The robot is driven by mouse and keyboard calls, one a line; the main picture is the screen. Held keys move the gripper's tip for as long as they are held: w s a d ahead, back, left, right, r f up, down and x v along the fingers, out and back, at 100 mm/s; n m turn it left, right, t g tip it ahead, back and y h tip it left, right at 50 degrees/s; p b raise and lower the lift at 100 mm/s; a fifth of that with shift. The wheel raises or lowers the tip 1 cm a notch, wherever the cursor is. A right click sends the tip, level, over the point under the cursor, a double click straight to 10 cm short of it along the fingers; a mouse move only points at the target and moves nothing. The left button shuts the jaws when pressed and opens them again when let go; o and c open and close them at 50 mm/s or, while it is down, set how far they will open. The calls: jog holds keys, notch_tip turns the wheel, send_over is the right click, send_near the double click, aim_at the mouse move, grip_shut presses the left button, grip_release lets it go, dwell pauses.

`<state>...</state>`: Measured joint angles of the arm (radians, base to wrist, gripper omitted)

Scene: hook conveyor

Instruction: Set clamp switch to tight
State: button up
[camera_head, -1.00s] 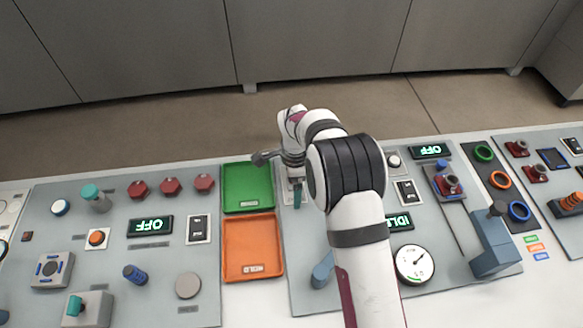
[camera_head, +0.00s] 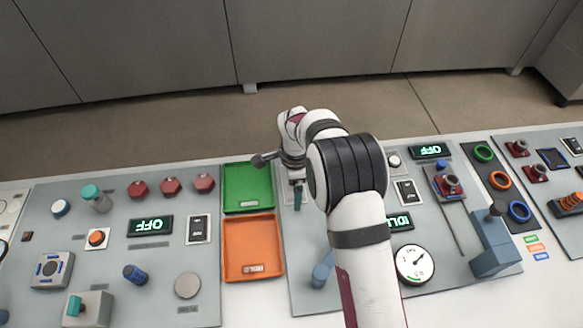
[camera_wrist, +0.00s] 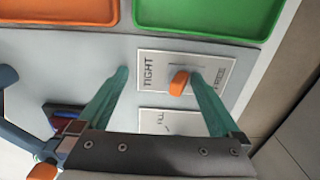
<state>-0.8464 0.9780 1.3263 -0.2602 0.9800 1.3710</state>
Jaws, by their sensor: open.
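The clamp switch is a pale plate (camera_wrist: 155,84) marked TIGHT at its left end in the wrist view, with smaller, hard-to-read lettering at its right end. Its orange-tipped lever (camera_wrist: 179,83) stands near the plate's middle. My gripper (camera_wrist: 158,72) is open, with its teal fingers on either side of the lever. The right finger is close beside the lever, and the left finger is well apart from it, beyond the TIGHT end. Contact cannot be told. In the head view my gripper (camera_head: 298,196) points down at the panel and hides most of the switch.
A green tray (camera_head: 226,207) and an orange tray (camera_head: 228,274) lie just left of my gripper. A second labelled plate (camera_wrist: 160,120) adjoins the switch. A blue lever (camera_head: 322,270), a gauge (camera_head: 414,264) and an IDLE display (camera_head: 400,222) are nearby.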

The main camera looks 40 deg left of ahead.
jog(key=shift+w+a+r, duration=0.1)
jog(key=shift+a+r, duration=0.05)
jog(key=shift+r, duration=0.2)
notch_tip(320, 180, up, 6)
jog(key=shift+r, duration=0.15)
jog(key=s+d+r+n, duration=0.1)
jog(key=d+r, duration=0.6)
jog(key=d, duration=0.4)
jog(key=s+d+r, duration=0.2)
jog(key=d+r, duration=0.5)
jog(key=d, duration=0.4)
jog(key=s+d+n+y, duration=0.1)
jog(key=s+d, duration=0.5)
jog(key=s, duration=0.2)
jog(key=s+d+n, duration=0.1)
jog(key=s+d, duration=0.4)
jog(key=s, duration=0.4)
jog(key=shift+d+f+y, duration=0.25)
jog(key=shift+d+y, duration=0.15)
